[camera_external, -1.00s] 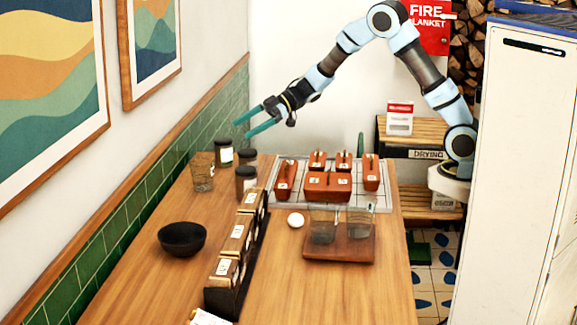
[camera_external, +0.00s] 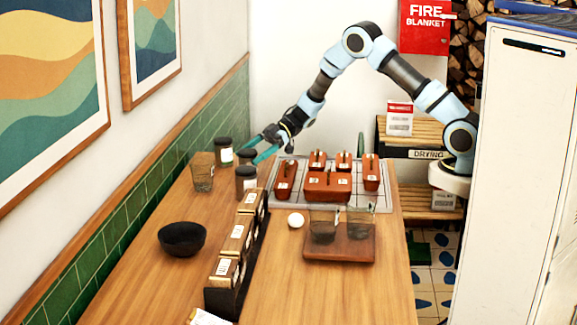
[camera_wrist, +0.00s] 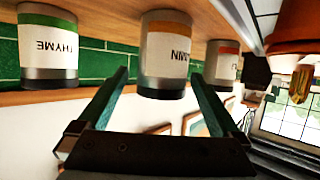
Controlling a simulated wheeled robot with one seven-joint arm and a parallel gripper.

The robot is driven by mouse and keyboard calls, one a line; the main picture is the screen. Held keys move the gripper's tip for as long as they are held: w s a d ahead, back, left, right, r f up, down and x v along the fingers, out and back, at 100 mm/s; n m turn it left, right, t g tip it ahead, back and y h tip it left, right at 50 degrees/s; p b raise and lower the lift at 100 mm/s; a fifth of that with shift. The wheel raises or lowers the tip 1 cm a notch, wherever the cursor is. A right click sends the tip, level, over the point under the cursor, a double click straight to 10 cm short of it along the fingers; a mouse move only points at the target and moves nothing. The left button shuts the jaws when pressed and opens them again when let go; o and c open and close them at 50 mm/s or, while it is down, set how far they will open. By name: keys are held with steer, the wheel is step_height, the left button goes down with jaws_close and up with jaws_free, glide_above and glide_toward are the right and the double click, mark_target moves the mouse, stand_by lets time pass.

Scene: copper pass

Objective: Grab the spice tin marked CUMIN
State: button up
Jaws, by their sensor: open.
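The tin with an orange-brown band (camera_wrist: 166,55) is upside down in the middle of the wrist view; its label partly shows, ending in "MIN". It seems to be the middle dark-lidded tin (camera_external: 245,156) in the external view, partly hidden by a finger. My gripper (camera_external: 254,151) is open, its green fingers pointing down and left at the tins. In the wrist view, the fingertips (camera_wrist: 160,77) lie to either side of this tin's lower picture edge. The tin appears ahead of them; I cannot tell how far.
A patterned glass (camera_external: 202,172) stands left of the tins. Terracotta boxes (camera_external: 327,186) sit on a grid tray to the right. A black bowl (camera_external: 182,239) and a box rack (camera_external: 230,270) are nearer.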

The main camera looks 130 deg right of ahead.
mark_target(240, 163)
steer(key=p+x, duration=0.1)
steer(key=x, duration=0.2)
steer(key=shift+w+a+f+p, duration=0.1)
steer(key=shift+w+a+p, duration=0.05)
steer(key=shift+w+p, duration=0.25)
steer(key=shift+w+f, duration=0.3)
steer(key=shift+w, duration=0.2)
steer(key=shift+c, duration=0.4)
steer(key=c, duration=1.3)
